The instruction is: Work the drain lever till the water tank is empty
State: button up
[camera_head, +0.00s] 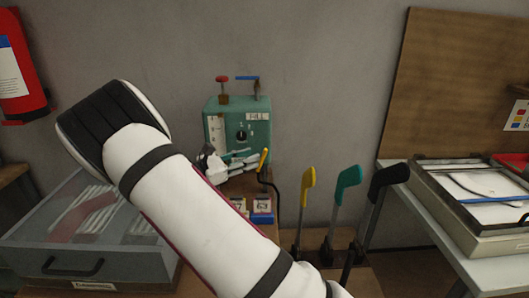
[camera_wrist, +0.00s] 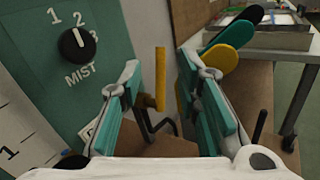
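The teal water tank (camera_head: 238,118) stands against the wall, with a pale gauge (camera_head: 216,134) on its left front; I cannot read the water level. A yellow-handled lever (camera_head: 263,160) stands at its right side; no drain label is legible. In the wrist view this yellow lever (camera_wrist: 160,78) is upright and appears between my fingers, seemingly beyond their tips; I see no contact. My gripper (camera_head: 238,161) is in front of the tank's lower right. In the wrist view my gripper (camera_wrist: 159,98) is open, its teal-padded fingers apart and empty.
A MIST dial (camera_wrist: 78,45) is close to my left finger. Red (camera_head: 222,79) and blue (camera_head: 247,78) handles top the tank, above a FILL label. Yellow (camera_head: 308,187), teal (camera_head: 347,186) and black (camera_head: 388,182) sock boards stand right. A clear-lidded box (camera_head: 75,262) is at left.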

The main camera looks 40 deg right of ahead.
aim_at(264, 152)
jog(key=d, duration=0.6)
jog(key=shift+s+d, duration=0.1)
jog(key=shift+d, duration=0.25)
grip_shut()
